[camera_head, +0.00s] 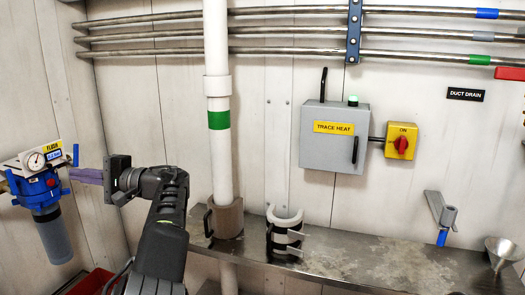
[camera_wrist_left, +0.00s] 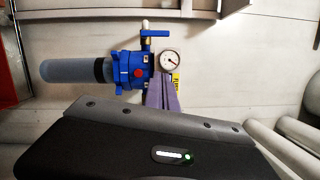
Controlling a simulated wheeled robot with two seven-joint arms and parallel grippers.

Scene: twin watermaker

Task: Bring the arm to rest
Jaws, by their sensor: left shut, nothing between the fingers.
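My left arm rises from the bottom of the head view and bends left at the wrist. My left gripper (camera_head: 76,174) has purple fingers that point left, toward a blue filter housing (camera_head: 42,187) with a gauge. The fingers are shut and empty. Their tips end close to the right side of the housing, and I cannot tell whether they touch it. In the left wrist view the purple fingers (camera_wrist_left: 164,92) show beyond the dark gripper body, with the blue housing (camera_wrist_left: 128,68) and its gauge (camera_wrist_left: 171,60) behind them. My right gripper is not in view.
A white vertical pipe (camera_head: 217,120) stands just right of my wrist, in a brown clamp (camera_head: 227,217). A white half-clamp (camera_head: 285,228) sits on the steel shelf (camera_head: 365,262). A trace heat box (camera_head: 335,136) hangs on the wall. A funnel (camera_head: 499,250) is at right.

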